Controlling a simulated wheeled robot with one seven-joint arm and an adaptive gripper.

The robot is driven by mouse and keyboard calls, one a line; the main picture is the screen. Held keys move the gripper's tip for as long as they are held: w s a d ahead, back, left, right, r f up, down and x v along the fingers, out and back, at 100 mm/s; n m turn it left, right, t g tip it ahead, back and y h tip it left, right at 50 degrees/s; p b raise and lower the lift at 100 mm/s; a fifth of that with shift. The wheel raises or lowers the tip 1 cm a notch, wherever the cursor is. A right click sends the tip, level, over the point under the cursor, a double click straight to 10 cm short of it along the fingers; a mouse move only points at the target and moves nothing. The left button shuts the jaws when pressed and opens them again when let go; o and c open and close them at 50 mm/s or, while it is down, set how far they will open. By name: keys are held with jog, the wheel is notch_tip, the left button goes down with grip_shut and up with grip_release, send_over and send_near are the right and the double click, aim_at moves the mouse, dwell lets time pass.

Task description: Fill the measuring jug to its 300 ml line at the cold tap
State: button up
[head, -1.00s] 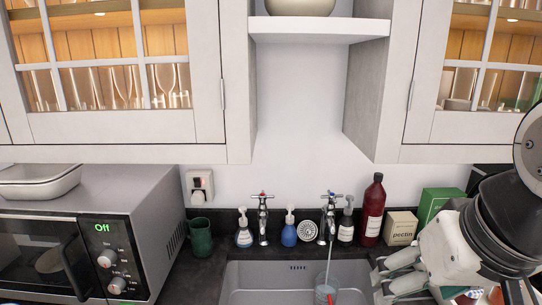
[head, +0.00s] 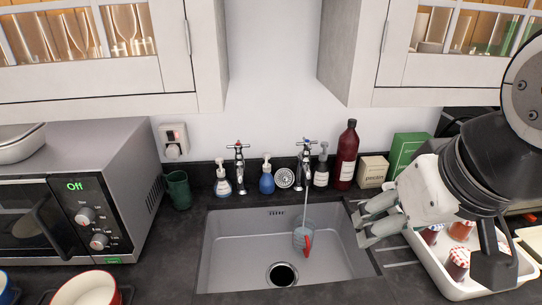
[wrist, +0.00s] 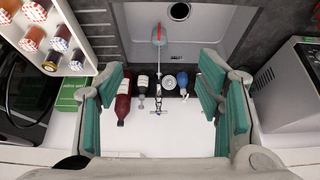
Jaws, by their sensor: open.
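The measuring jug (head: 299,238), clear with a red handle (head: 309,243), stands in the sink (head: 236,250) under the right-hand tap (head: 306,165), which has a blue mark. A thin stream runs from this tap into the jug. Water seems to be in the jug, but its level and the 300 ml line are too small to read. The jug also shows in the wrist view (wrist: 159,36), beyond my fingers. My gripper (head: 362,222) is open and empty, to the right of the jug and apart from it. Its spread fingers (wrist: 162,100) show in the wrist view.
The left tap (head: 239,165) has a red mark. Soap bottles (head: 266,180), a dark red bottle (head: 346,157) and a pectin box (head: 372,171) line the back. A white tray of jars (head: 440,272) lies right of the sink. A microwave (head: 75,215) stands left.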

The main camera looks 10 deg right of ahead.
jog(key=shift+w+f+n, duration=0.1)
jog(key=shift+w+n, duration=0.15)
jog(key=shift+n, duration=0.05)
jog(key=c, duration=0.4)
jog(key=w+n, duration=0.1)
jog(key=f+n+g, duration=0.1)
jog(key=w, duration=0.1)
jog(key=shift+w+d+f+n+g+h+b, duration=0.15)
jog(key=shift+w+d+n+g+h+b, duration=0.15)
jog(key=shift+d+n+b, duration=0.1)
grip_shut()
jog(key=n+t+h+b, duration=0.3)
jog(key=n+h, duration=1.4)
jog(key=n, duration=1.7)
send_near(307, 145)
jog(key=shift+g, duration=0.3)
jog(key=shift+s+f+x, duration=0.15)
jog(key=shift+x, duration=0.8)
jog(key=shift+s+f+x, duration=0.1)
jog(key=shift+f+x, duration=0.05)
jog(key=shift+x, duration=0.8)
jog(key=shift+s+f+x, duration=0.15)
jog(key=shift+x, duration=0.8)
